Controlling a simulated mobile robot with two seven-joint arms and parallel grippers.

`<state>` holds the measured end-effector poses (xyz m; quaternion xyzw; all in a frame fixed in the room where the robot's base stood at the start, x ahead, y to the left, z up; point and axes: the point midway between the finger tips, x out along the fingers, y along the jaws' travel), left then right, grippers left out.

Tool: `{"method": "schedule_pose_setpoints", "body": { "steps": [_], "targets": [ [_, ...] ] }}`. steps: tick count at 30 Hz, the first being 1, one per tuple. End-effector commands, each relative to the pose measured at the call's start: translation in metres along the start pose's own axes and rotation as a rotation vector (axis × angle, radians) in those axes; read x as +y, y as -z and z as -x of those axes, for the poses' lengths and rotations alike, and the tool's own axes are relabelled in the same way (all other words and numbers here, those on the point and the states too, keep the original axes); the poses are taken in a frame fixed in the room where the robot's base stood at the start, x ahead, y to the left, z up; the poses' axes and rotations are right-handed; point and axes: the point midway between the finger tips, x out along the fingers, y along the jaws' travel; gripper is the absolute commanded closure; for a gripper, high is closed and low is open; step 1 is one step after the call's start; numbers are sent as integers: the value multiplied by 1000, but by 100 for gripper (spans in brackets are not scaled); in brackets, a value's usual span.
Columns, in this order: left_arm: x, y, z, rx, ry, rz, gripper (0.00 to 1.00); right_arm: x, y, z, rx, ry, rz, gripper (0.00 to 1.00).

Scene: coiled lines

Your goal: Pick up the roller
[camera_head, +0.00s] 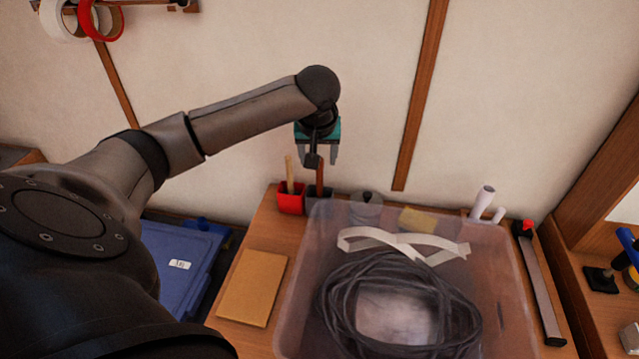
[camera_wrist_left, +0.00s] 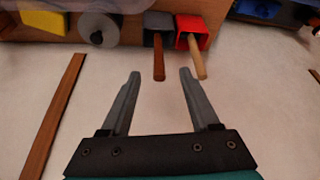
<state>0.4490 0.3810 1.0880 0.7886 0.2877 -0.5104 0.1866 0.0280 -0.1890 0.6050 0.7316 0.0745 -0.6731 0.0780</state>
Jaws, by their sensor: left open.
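I cannot tell for sure which thing is the roller. The task's roller may be one of two handled tools standing in holders, but their lower ends are hidden. A dark brown handle (camera_head: 320,176) rises from a dark holder (camera_head: 316,193); it also shows in the left wrist view (camera_wrist_left: 158,58). A pale wooden handle (camera_head: 290,172) rises from a red holder (camera_head: 290,201) beside it. My left gripper (camera_head: 318,154) is open and empty, above the dark holder near the wall. In the left wrist view, the brown handle appears between the fingertips (camera_wrist_left: 159,76). My right gripper is out of view.
A translucent bin (camera_head: 512,300) with coiled dark cable (camera_head: 335,300) and a pale strip (camera_head: 445,246) stands in front. White cylinders (camera_head: 483,202) stand behind it at right. A tan pad (camera_head: 252,287) lies left; a blue box (camera_head: 175,262) lies farther left.

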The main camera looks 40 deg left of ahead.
Motion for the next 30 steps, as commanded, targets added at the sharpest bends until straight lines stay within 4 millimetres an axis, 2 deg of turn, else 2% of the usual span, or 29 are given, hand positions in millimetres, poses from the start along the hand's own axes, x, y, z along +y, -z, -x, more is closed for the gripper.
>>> {"method": "schedule_pose_setpoints", "body": {
  "steps": [3, 9, 17, 24, 30],
  "targets": [
    [0, -1, -28, -3, 3, 2, 38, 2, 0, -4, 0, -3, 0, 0],
    [0, -1, -60, -1, 2, 1, 38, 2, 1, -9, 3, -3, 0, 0],
    [1, -2, -77, -1, 1, -1, 38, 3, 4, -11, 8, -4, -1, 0],
    [3, -6, -110, -1, 2, 1, 38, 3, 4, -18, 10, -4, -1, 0],
    [3, -6, -123, 1, 0, -1, 38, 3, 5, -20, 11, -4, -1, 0]
  ]
}}
